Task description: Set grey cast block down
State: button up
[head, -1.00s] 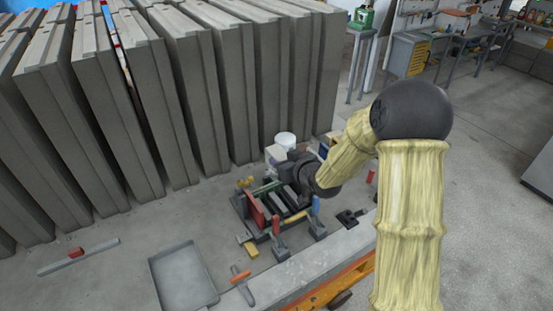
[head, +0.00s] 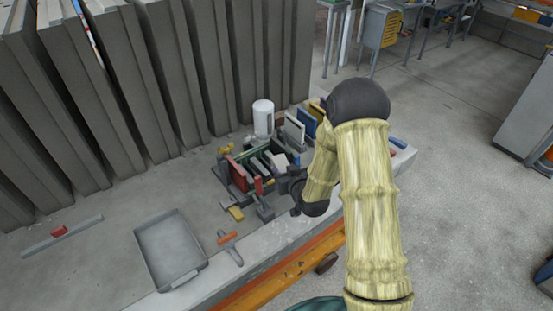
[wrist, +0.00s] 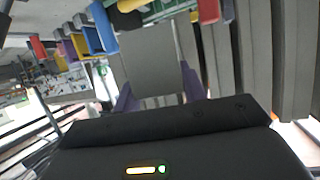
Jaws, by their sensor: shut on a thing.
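My gripper (wrist: 160,98) is shut on a grey cast block (wrist: 152,62), a flat slab held between its two purple fingers in the wrist view. In the head view my gripper (head: 297,186) is at the right side of the mould frame (head: 238,192), and my wrist and forearm hide most of the fingers and the block. The mould has a red side panel (head: 238,174), a green back side and dark bars inside. I cannot tell whether the block touches anything beneath it.
A shallow grey tray (head: 168,247) and an orange-handled trowel (head: 229,246) lie to the left on the bench. A white cylinder (head: 263,118), a pale panel (head: 294,131) and a blue panel (head: 308,123) stand behind the mould. Tall grey slabs (head: 160,75) line the back.

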jog(key=s+d+f+m+h+b, duration=0.1)
jog(key=s+d+f+h+b, duration=0.1)
jog(key=d+f, duration=0.3)
jog(key=s+d+f+m+h+b, duration=0.2)
jog(key=s+d+f, duration=0.2)
jog(key=f, duration=0.5)
jog(key=shift+s+d+f+t, duration=0.25)
jog(key=shift+d+t, duration=0.15)
jog(key=shift+d, duration=0.1)
jog(key=shift+w+d, duration=0.1)
